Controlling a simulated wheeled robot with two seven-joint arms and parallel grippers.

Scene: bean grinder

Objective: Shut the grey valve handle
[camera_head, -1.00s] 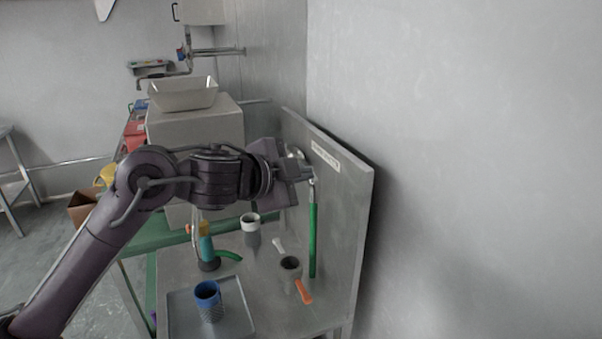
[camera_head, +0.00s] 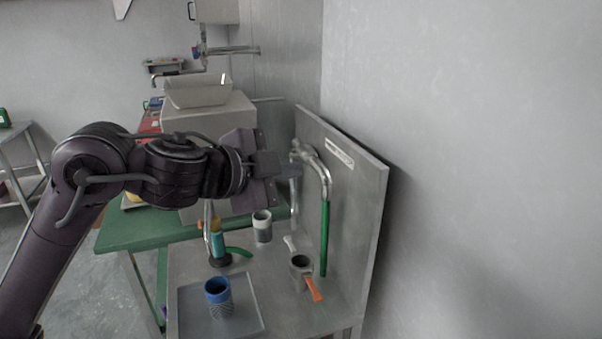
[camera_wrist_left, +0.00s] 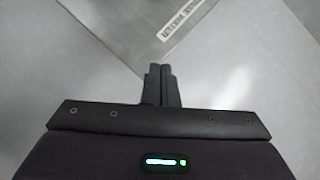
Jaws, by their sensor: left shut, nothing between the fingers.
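A grey metal pipe (camera_head: 320,168) with a green hose (camera_head: 325,238) hanging from it is fixed to the upright metal panel. The grey fitting (camera_head: 296,152) at its top left looks like the valve; its handle is small and I cannot make out its position clearly. My left gripper (camera_head: 294,171) is shut and empty, in front of the panel and just left of the pipe, overlapping part of it in the head view. In the left wrist view its closed fingers (camera_wrist_left: 161,86) point at the panel near a label strip, and no handle shows between them. My right gripper is out of view.
The upright panel (camera_head: 358,215) and the wall bound the right side. Below are a blue cup (camera_head: 218,291) on a tray (camera_head: 257,325), a grey cup (camera_head: 262,226) and a grey pot with orange handle (camera_head: 300,272). A large box with a basin (camera_head: 199,93) stands behind.

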